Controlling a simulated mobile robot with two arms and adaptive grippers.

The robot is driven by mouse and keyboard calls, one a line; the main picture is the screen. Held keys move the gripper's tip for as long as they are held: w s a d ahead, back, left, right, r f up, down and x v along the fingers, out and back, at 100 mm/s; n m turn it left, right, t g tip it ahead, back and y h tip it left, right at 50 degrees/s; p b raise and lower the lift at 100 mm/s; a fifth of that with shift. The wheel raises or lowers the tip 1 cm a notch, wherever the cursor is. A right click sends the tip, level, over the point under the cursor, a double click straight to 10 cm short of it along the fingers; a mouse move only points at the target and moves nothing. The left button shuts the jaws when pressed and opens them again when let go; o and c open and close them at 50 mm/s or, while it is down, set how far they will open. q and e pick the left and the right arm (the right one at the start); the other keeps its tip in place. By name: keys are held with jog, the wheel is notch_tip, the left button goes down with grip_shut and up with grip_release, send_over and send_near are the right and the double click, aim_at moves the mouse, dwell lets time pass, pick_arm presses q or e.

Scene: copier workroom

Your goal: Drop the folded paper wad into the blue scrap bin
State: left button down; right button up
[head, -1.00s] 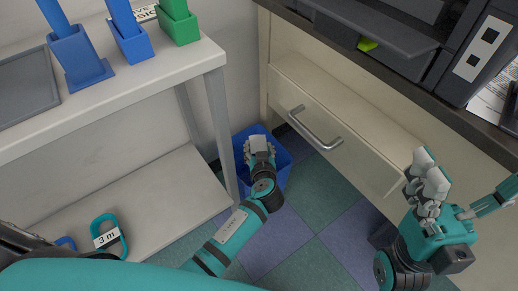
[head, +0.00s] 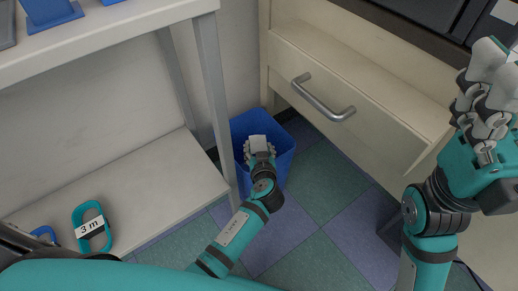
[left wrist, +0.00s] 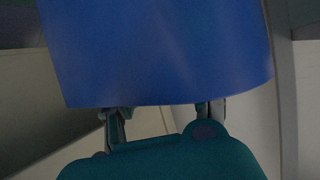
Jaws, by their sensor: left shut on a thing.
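My left gripper (head: 259,149) is shut on a small pale, boxy thing, the folded paper wad (head: 258,142), at its fingertips. In the head view it is over the mouth of the blue scrap bin (head: 282,161), which stands on the floor between the shelf unit and the drawer cabinet. In the left wrist view, the blue bin wall (left wrist: 160,50) fills the upper middle and hides the fingertips and the wad. My right gripper (head: 484,105) is raised at the right, away from the bin; its jaw gap is unclear.
A drawer cabinet with a metal handle (head: 322,99) stands right of the bin. A shelf unit's leg (head: 214,100) is close on its left. A teal coil labelled 3 m (head: 91,227) lies on the lower shelf (head: 150,200). The checkered floor (head: 320,215) in front is clear.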

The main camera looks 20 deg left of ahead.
dwell(0.3)
pick_arm(q)
jog(key=shift+c, duration=2.4)
grip_release()
jog(key=v, duration=0.7)
jog(key=shift+s, duration=0.25)
jog(key=shift+d, duration=0.1)
